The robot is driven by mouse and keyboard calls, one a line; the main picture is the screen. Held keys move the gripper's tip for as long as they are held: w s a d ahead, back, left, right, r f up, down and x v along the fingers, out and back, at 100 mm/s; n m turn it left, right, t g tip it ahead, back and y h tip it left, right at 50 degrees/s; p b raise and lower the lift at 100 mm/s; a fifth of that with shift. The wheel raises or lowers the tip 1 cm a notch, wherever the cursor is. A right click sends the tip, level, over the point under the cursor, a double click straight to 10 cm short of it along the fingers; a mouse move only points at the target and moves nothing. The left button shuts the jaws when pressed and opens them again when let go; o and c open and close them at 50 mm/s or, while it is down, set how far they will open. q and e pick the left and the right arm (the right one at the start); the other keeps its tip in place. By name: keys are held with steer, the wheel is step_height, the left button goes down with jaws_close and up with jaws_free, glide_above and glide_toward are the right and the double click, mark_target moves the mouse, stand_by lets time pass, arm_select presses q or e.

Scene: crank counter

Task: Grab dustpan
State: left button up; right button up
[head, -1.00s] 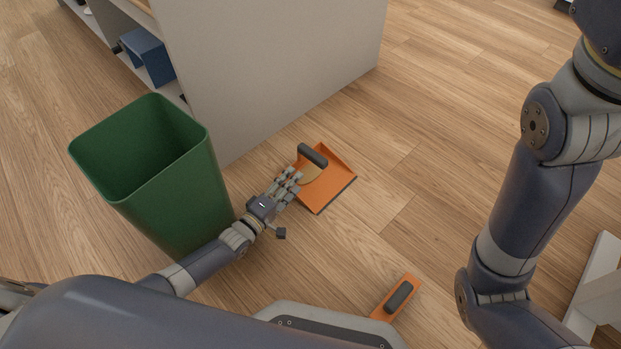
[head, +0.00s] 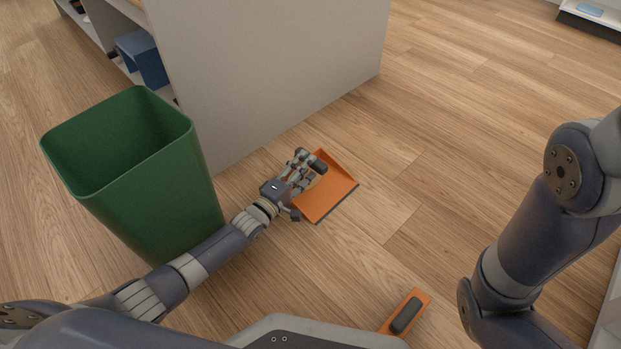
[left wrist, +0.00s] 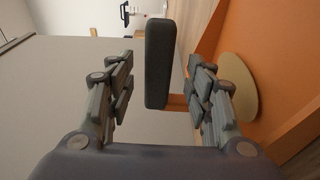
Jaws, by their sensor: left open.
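The orange dustpan (head: 333,193) lies on the wooden floor near the end of the grey shelf unit. Its dark handle (head: 319,160) is partly hidden by my left gripper (head: 309,166) in the head view. In the left wrist view the dark handle (left wrist: 159,62) stands upright in the picture, between and beyond the two fingers of my left gripper (left wrist: 160,92). The fingers are spread, with a gap on both sides of the handle. The orange pan (left wrist: 270,60) fills the right side of that view. My right gripper is out of view.
A green bin (head: 130,170) stands left of my left forearm. The grey shelf panel (head: 265,70) rises close behind the dustpan. An orange brush with a dark grip (head: 405,315) lies on the floor at the bottom. Open floor lies to the right.

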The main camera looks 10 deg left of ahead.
arm_select(q)
steer(key=b+x, duration=0.2)
steer(key=x, duration=0.1)
steer(key=shift+w+r, duration=0.1)
steer(key=shift+w, duration=0.15)
jaws_close()
